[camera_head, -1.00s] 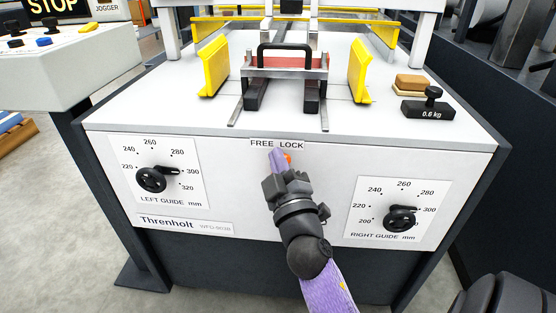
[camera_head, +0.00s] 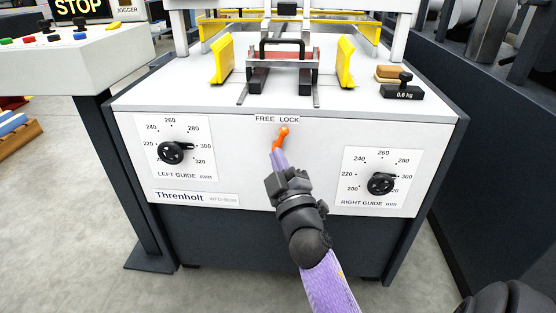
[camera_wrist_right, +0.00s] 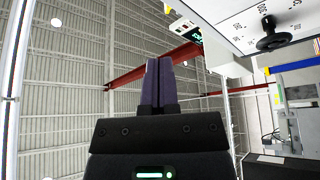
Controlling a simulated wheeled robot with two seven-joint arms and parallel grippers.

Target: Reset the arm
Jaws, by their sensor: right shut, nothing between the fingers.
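My right gripper (camera_head: 277,155) is shut and empty, with its purple fingers pointing up at the white front panel. Its fingertips are just below the orange lever (camera_head: 283,132), which sits under the FREE LOCK label (camera_head: 277,119) and leans a little to the right at its top. I cannot tell whether the fingers touch the lever. In the right wrist view the two fingers (camera_wrist_right: 160,82) are together with nothing between them. My left gripper is not in view.
The left guide dial (camera_head: 171,152) and right guide dial (camera_head: 381,183) flank the lever. On the machine top are yellow guides (camera_head: 222,60), a black-handled carriage (camera_head: 286,50) and a 0.6 kg weight (camera_head: 403,88). A control desk (camera_head: 60,72) stands at left.

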